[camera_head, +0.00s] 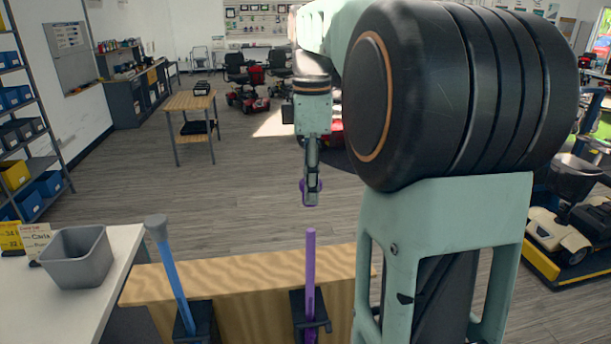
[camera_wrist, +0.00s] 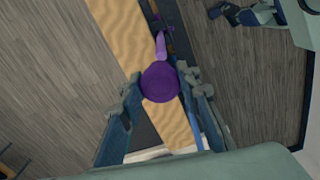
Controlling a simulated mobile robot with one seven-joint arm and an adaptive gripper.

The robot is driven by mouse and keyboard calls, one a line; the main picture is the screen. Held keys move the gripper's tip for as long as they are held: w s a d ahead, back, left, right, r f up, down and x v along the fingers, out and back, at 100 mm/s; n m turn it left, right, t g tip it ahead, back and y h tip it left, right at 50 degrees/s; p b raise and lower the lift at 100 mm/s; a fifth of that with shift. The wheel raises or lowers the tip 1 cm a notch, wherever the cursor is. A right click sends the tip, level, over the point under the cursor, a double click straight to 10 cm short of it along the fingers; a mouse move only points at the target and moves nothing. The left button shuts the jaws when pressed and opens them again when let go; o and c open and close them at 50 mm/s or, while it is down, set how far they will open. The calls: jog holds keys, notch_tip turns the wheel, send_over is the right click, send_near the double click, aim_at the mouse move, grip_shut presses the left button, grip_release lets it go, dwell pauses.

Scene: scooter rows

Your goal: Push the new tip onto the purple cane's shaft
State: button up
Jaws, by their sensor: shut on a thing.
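My gripper (camera_head: 312,192) is shut on a purple tip (camera_head: 303,186), which shows mostly hidden behind the fingers in the head view. In the wrist view the tip (camera_wrist: 160,84) is a round purple disc between the two fingers. The purple cane's shaft (camera_head: 310,262) stands upright in a black clamp, its bare upper end below my gripper in the head view. A gap shows between tip and shaft there. In the wrist view the shaft (camera_wrist: 161,45) runs up the picture from behind the tip, and whether they line up is unclear.
A blue cane (camera_head: 176,278) with a grey tip leans in another black clamp (camera_head: 193,322) on the wooden bench (camera_head: 250,275). A grey bin (camera_head: 77,257) and name cards (camera_head: 34,237) stand on the white counter at left. Open floor lies behind the bench.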

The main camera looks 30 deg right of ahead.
aim_at(311, 230)
jog(key=shift+s+f, duration=0.15)
jog(key=shift+f, duration=0.15)
notch_tip(311, 230, down, 2)
jog(key=shift+f, duration=0.1)
notch_tip(311, 230, down, 3)
jog(key=b, duration=0.2)
jog(key=shift+r+b, duration=0.2)
jog(key=shift+b, duration=0.2)
jog(key=shift+f+p, duration=0.45)
jog(key=shift+f, duration=0.25)
dwell(3.2)
jog(key=shift+f+b, duration=0.7)
jog(key=shift+f, duration=0.55)
dwell(1.5)
